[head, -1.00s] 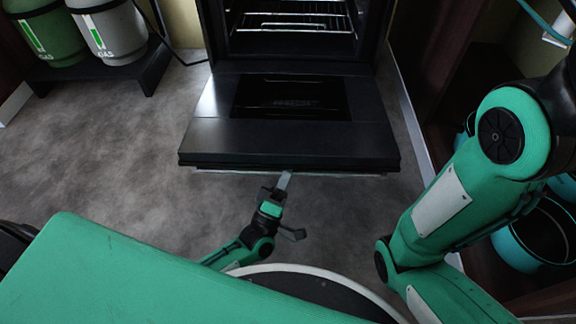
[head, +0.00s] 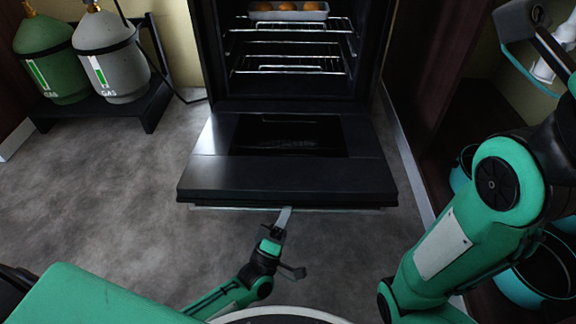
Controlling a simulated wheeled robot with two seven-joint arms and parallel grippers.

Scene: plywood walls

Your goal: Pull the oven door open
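The black oven door (head: 285,183) is folded down, lying roughly level in front of the oven (head: 372,60), whose inside with wire racks (head: 290,68) is exposed. A pale handle bar (head: 235,208) runs along the door's front edge. My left gripper (head: 289,243) is at that edge, near its middle, with its fingers spread wide. One finger reaches up to the handle bar and the other points away to the right. I cannot tell whether the finger touches the bar.
A tray of rolls (head: 290,14) sits on an upper oven rack. A green gas bottle (head: 48,62) and a grey one (head: 112,62) stand on a low black stand (head: 150,117) at left. Teal pots (head: 540,275) are at right, past a low wall edge. The grey floor (head: 90,200) at left is clear.

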